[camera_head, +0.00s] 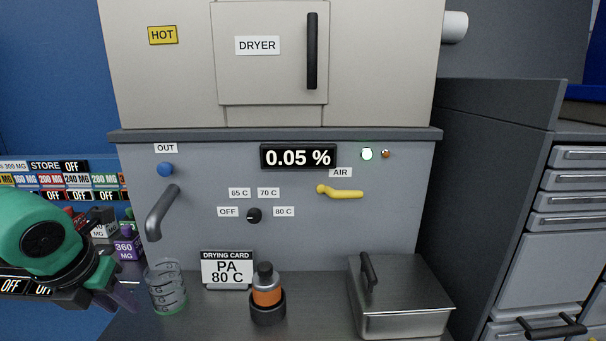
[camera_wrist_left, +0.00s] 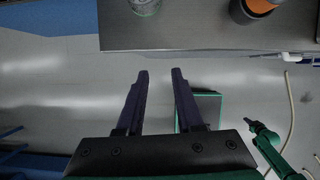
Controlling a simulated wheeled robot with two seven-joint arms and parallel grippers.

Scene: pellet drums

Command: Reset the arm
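My left arm, green and black, comes in at the left of the head view. Its gripper (camera_head: 122,296) is low at the left end of the steel bench (camera_head: 200,325), beside a clear beaker (camera_head: 166,290). In the left wrist view the two dark fingers of this gripper (camera_wrist_left: 160,72) stand apart with nothing between them. They are over the floor, just off the bench's front edge (camera_wrist_left: 200,35). A green arm with a dark end (camera_wrist_left: 258,130) shows at the lower right there, apparently my right arm. The state of its gripper is too small to tell.
An orange-and-black bottle (camera_head: 267,290) stands in a dark holder. A lidded steel box (camera_head: 400,298) sits at the right. Behind are the dryer (camera_head: 265,70), yellow air lever (camera_head: 340,192) and drying card (camera_head: 227,268). Grey drawers (camera_head: 575,190) stand far right.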

